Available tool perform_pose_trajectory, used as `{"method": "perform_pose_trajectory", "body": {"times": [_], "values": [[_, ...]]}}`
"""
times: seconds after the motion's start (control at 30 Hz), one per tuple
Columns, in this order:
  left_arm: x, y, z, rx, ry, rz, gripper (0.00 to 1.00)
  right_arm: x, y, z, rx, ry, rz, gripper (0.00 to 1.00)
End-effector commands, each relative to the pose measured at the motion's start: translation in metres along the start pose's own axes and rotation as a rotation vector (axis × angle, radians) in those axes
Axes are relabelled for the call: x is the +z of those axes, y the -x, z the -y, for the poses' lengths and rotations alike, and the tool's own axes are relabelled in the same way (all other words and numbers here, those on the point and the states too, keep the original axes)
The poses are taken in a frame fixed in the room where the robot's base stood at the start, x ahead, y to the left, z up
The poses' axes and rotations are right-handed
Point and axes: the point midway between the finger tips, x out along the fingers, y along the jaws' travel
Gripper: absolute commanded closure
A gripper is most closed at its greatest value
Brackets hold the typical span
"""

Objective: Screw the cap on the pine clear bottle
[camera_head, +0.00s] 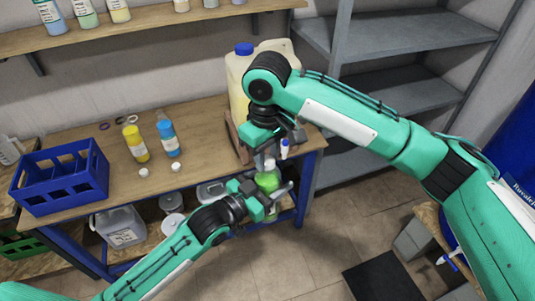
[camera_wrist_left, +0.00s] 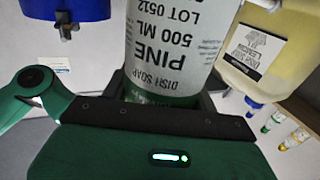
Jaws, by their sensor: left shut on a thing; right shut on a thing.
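The pine clear bottle (camera_head: 267,181) holds green liquid and is off the bench, near its front right corner. My left gripper (camera_head: 264,192) is shut around its body. In the left wrist view the bottle (camera_wrist_left: 172,45) shows its printed PINE label between the fingers; its top is out of that frame. My right gripper (camera_head: 271,150) is directly above the bottle, pointing down. It is shut on a small white cap (camera_head: 269,163) at the bottle's top. The fingers partly hide the cap, so I cannot tell whether it touches the neck or is threaded.
On the bench (camera_head: 95,198) stand a yellow bottle (camera_head: 136,147), a blue bottle (camera_head: 168,142) and a blue crate (camera_head: 68,178). Two loose white caps (camera_head: 143,172) (camera_head: 176,166) lie before the bottles. A large pale jug (camera_head: 238,85) stands close behind my right gripper.

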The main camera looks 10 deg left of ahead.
Motion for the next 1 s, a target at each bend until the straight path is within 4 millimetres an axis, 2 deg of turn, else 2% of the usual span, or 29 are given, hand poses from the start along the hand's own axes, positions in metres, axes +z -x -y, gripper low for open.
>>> {"method": "perform_pose_trajectory", "body": {"times": [0.27,0.43,0.47,0.57,0.87,1.0], "values": [[-0.002,0.0,-0.004,0.006,-0.002,-0.005,1.0,-0.002,0.0,0.0,-0.003,-0.435,-0.006,0.98],[-0.002,0.0,-0.004,0.006,-0.002,-0.005,1.0,-0.002,0.001,-0.001,-0.001,-0.457,-0.008,0.98],[-0.002,0.0,-0.004,0.006,-0.002,-0.005,1.0,-0.002,0.001,-0.001,-0.001,-0.457,-0.008,0.67],[-0.002,0.0,-0.003,0.005,-0.002,-0.005,1.0,-0.002,0.001,-0.001,-0.001,-0.455,-0.006,0.49],[-0.002,0.0,-0.002,0.003,-0.001,-0.004,1.0,-0.001,0.002,0.0,0.0,-0.452,-0.003,0.49],[-0.002,0.0,-0.001,0.002,-0.001,-0.004,1.0,-0.001,0.013,0.0,0.0,-0.452,-0.004,0.49]]}}
